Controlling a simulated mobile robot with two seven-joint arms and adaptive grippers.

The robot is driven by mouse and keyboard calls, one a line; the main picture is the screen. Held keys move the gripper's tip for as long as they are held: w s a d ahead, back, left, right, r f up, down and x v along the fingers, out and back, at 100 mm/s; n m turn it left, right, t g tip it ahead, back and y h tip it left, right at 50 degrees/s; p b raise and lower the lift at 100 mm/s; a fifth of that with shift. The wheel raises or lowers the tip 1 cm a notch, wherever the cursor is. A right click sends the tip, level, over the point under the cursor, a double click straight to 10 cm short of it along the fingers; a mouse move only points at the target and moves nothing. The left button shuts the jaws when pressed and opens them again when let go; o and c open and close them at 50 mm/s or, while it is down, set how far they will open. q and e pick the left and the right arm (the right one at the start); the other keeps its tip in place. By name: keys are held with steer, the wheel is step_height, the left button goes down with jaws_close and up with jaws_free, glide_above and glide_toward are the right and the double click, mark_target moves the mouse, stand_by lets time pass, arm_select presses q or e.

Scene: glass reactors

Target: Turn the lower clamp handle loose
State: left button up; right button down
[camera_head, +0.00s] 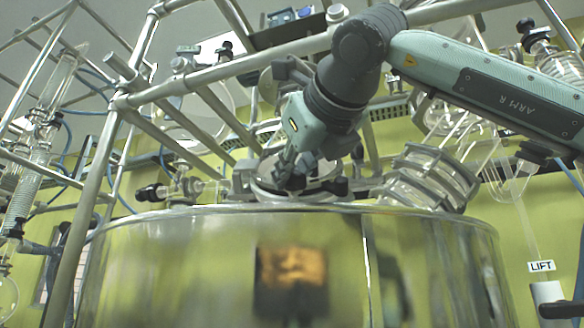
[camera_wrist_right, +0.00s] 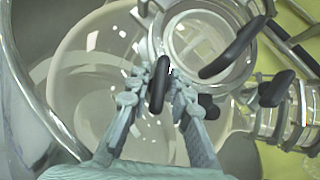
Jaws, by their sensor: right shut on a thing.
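My right gripper (camera_head: 287,170) reaches down over the top of the glass reactor vessel (camera_head: 200,255). In the right wrist view its two grey-green fingers (camera_wrist_right: 160,76) are shut on a black clamp handle (camera_wrist_right: 158,88), a short rod with rounded ends. The handle stands between the fingertips beside the round metal-rimmed neck (camera_wrist_right: 205,40). A longer black handle (camera_wrist_right: 236,47) crosses that neck, above and to the right of the held one. In the head view the fingers hide the held handle. My left gripper is in neither view.
Another black handle (camera_wrist_right: 277,88) and ribbed glass (camera_wrist_right: 300,115) lie close at the right. Metal frame bars (camera_head: 230,68) cross above and left of the vessel. A stacked glass fitting (camera_head: 430,178) stands right of my gripper. A LIFT label (camera_head: 541,266) is at far right.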

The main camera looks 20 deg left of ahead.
steer(key=n+g+p, duration=0.1)
steer(key=n+g, duration=0.1)
steer(key=n+g+y, duration=0.1)
steer(key=n, duration=0.2)
steer(key=shift+r+n+g+p, duration=0.1)
steer(key=shift+n+g+p, duration=0.2)
steer(key=shift+g+p, duration=0.1)
steer(key=shift+n+g+y, duration=0.3)
steer(key=shift+n, duration=0.3)
steer(key=shift+n+g, duration=0.7)
steer(key=shift+n, duration=0.2)
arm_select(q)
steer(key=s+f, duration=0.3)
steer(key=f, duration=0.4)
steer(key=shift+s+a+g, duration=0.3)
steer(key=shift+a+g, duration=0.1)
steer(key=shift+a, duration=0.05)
arm_select(e)
steer(key=n+g+h, duration=0.1)
steer(key=n+g, duration=0.1)
steer(key=n, duration=0.2)
steer(key=shift+g, duration=0.3)
steer(key=c, duration=1.5)
jaws_free()
steer(key=shift+c, duration=0.2)
